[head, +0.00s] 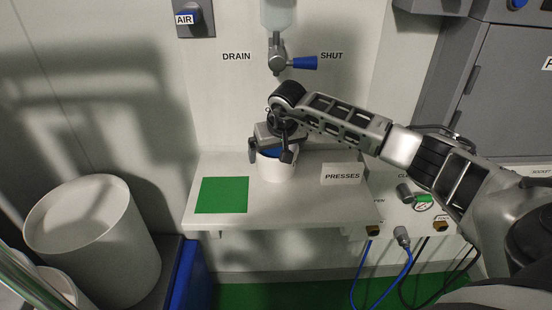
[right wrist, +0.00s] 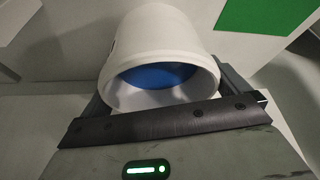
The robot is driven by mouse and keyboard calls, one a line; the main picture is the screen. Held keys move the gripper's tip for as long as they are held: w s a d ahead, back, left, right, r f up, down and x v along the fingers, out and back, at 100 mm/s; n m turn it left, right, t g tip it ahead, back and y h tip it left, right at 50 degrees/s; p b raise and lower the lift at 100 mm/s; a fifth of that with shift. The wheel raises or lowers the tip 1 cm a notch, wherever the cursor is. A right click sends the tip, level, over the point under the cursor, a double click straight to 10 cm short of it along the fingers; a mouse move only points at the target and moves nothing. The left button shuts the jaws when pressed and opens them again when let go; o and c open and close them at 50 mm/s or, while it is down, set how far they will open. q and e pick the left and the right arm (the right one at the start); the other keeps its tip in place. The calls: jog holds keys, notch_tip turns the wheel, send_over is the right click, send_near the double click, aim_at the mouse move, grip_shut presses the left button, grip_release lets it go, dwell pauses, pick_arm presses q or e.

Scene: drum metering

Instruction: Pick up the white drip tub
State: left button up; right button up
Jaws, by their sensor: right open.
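The white drip tub (head: 276,171) stands upright on the white shelf (head: 300,211), below the drain valve. It has blue inside, seen through its open top. My right gripper (head: 271,156) is over the tub in the head view, with one finger at each side of it. In the right wrist view the tub (right wrist: 158,38) lies between the two open fingers of the right gripper (right wrist: 175,92). I cannot tell whether the fingers touch its wall. My left gripper is not in view.
A green square (head: 222,195) lies on the shelf left of the tub. A PRESSES label (head: 342,174) is to the right. The drain valve with a blue handle (head: 304,63) is above. Large white drums (head: 92,240) stand at lower left. Blue hoses (head: 392,274) hang below the shelf.

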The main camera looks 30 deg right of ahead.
jog(key=shift+w+f, duration=0.2)
jog(key=shift+f, duration=0.2)
jog(key=c, duration=0.8)
jog(key=shift+s+r, duration=0.1)
jog(key=shift+r, duration=0.05)
